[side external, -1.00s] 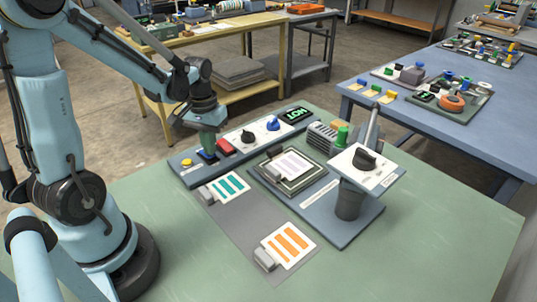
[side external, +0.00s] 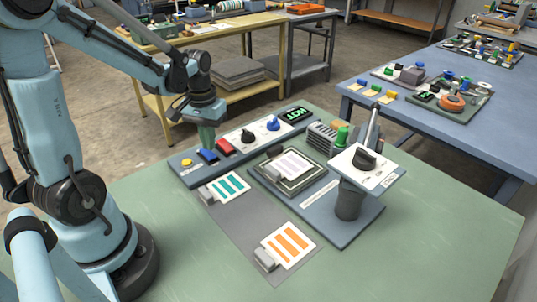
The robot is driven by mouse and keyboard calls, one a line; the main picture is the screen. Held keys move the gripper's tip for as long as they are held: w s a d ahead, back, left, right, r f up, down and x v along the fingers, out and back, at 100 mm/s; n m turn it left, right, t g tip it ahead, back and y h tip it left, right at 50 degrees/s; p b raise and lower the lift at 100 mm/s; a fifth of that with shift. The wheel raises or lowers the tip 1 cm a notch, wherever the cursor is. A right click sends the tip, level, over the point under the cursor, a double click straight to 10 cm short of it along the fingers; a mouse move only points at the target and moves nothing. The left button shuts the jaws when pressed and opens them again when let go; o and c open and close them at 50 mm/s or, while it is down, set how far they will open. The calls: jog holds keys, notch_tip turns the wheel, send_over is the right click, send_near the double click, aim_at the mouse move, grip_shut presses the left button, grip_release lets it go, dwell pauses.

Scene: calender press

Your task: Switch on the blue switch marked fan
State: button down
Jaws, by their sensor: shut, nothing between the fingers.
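The blue switch (side external: 208,156) sits on the long grey-blue control panel, between a yellow button and a red switch. Its marking is too small to read, and I cannot tell which way it is tipped. My gripper (side external: 207,148) is shut and empty, pointing down just above and behind the blue switch. It appears slightly apart from the switch, with a small part of the panel hidden behind the fingers.
The panel also bears the yellow button (side external: 187,162), red switch (side external: 225,147), black knob (side external: 247,136), blue knob (side external: 272,124) and a lit green display (side external: 296,115). In front are a framed press plate (side external: 290,168), teal-striped card (side external: 228,186) and orange-striped card (side external: 288,243). A tilted lever box (side external: 366,168) stands right.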

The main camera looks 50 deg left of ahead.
jog(key=shift+r, duration=2.4)
jog(key=d+r+m+t, duration=0.3)
jog(key=d+m+t, duration=0.3)
jog(key=d, duration=0.8)
jog(key=shift+s+r+t, duration=0.25)
jog(key=shift+s+t, duration=0.1)
jog(key=shift+t, duration=0.25)
notch_tip(320, 180, up, 4)
jog(key=m+g, duration=0.7)
jog(key=m, duration=1)
send_over(211, 155)
jog(key=a, duration=0.1)
jog(key=shift+a+f+m, duration=0.15)
jog(key=shift+a+m, duration=0.35)
jog(key=shift+a, duration=0.2)
